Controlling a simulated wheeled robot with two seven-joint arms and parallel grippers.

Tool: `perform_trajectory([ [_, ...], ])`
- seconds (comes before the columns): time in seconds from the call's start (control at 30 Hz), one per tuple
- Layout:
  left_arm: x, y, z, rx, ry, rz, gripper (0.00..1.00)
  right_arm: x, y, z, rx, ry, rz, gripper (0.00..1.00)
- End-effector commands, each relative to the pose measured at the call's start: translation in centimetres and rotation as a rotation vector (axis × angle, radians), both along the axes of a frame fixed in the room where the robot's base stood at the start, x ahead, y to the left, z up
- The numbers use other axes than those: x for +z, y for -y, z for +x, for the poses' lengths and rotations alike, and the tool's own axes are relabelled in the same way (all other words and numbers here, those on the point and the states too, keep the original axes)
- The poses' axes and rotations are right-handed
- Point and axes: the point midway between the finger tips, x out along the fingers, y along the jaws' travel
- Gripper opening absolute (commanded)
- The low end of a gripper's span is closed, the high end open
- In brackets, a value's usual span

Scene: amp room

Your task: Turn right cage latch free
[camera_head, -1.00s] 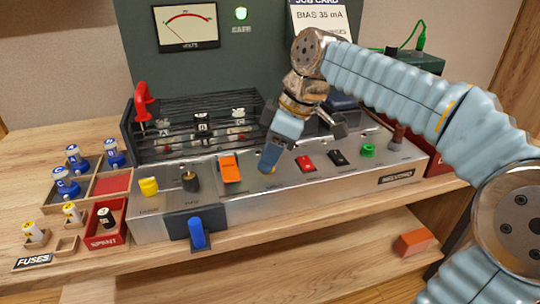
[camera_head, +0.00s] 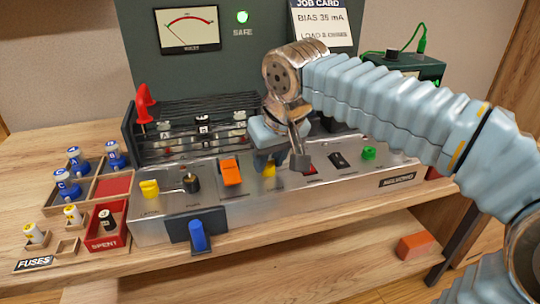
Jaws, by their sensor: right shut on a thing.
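The right cage latch, a small yellow piece (camera_head: 269,170), is on the amp's metal front deck (camera_head: 245,204), right of the orange switch (camera_head: 231,172). My right gripper (camera_head: 277,163) reaches down over it from above and is shut on it; its fingers and wrist hide part of the latch. The matching left yellow latch (camera_head: 149,188) is at the deck's left end. The black barred cage (camera_head: 172,122) stands behind the deck, its right part hidden by my right arm. My left gripper is not in view.
A blue lever (camera_head: 198,236) sticks out in front. Red and black switches (camera_head: 338,160) and a green knob (camera_head: 369,153) are close on the right. Blue fuses (camera_head: 67,185) and a red spent bin (camera_head: 121,231) are at left. An orange block (camera_head: 415,246) lies on the lower shelf.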

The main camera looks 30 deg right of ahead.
Motion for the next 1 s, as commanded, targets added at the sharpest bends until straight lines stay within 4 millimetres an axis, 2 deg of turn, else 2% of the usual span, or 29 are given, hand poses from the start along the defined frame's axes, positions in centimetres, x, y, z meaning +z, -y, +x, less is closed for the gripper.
perform_trajectory([
  [0.4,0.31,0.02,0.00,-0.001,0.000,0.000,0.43,0.05,-0.11,0.02,-0.192,0.000,0.001,0.01],
  [0.97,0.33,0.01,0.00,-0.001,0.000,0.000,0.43,0.02,-0.11,0.02,-0.221,-0.001,0.001,0.01],
  [1.0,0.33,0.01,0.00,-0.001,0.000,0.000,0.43,0.02,-0.11,0.02,-0.220,-0.001,0.002,0.36],
])
